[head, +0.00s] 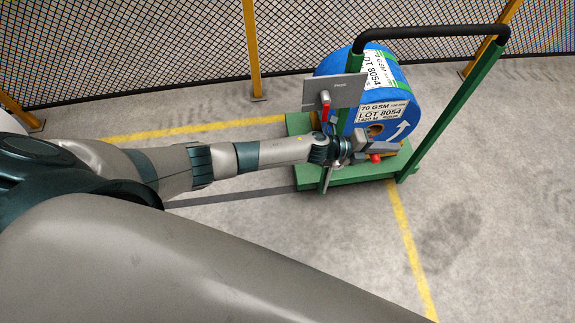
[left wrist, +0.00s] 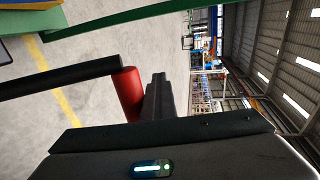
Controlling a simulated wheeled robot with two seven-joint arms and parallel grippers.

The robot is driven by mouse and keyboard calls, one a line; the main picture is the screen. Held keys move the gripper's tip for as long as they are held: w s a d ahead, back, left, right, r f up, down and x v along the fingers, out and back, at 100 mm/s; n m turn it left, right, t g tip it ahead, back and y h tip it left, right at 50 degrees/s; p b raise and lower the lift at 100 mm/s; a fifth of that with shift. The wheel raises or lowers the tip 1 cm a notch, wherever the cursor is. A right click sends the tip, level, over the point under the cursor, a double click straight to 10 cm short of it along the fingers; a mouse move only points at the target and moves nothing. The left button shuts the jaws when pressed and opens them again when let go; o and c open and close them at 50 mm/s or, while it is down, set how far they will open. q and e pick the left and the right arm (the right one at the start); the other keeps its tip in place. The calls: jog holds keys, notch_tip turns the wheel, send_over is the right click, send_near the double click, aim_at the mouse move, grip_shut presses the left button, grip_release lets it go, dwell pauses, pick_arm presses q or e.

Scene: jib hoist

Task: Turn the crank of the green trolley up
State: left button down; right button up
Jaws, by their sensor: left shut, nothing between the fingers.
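The green trolley (head: 312,176) stands on the floor right of centre, with a green frame and a black push bar (head: 432,31). My left gripper (head: 382,147) is at the trolley's near side, in front of the blue roll, with its fingers shut and empty. The crank's red grip (head: 376,158) shows just below the gripper. In the left wrist view, the red grip (left wrist: 130,92) sits at the end of a black bar (left wrist: 60,77), beside my dark shut fingers (left wrist: 158,95). I cannot tell whether they touch. My right gripper is out of view.
A blue roll (head: 404,112) with white labels rides on the trolley. A grey panel (head: 345,91) and a red lever (head: 326,112) are beside it. A mesh fence (head: 180,45) with yellow posts runs behind. Floor to the right (head: 490,200) is clear.

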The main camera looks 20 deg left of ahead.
pick_arm(q)
jog(key=f, duration=0.1)
jog(key=s+a+f, duration=0.1)
jog(key=f, duration=0.1)
jog(key=shift+s+a+f+y, duration=0.15)
jog(key=shift+s+a+y, duration=0.05)
jog(key=shift+s+y, duration=0.1)
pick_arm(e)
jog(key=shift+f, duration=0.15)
pick_arm(q)
jog(key=w+r+v, duration=0.1)
jog(key=r+v, duration=0.2)
jog(key=v, duration=1.3)
jog(key=shift+b, duration=0.45)
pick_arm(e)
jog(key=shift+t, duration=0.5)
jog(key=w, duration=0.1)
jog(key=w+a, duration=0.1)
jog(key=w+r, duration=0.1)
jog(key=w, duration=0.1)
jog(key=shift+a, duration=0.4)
pick_arm(q)
jog(key=shift+r, duration=0.1)
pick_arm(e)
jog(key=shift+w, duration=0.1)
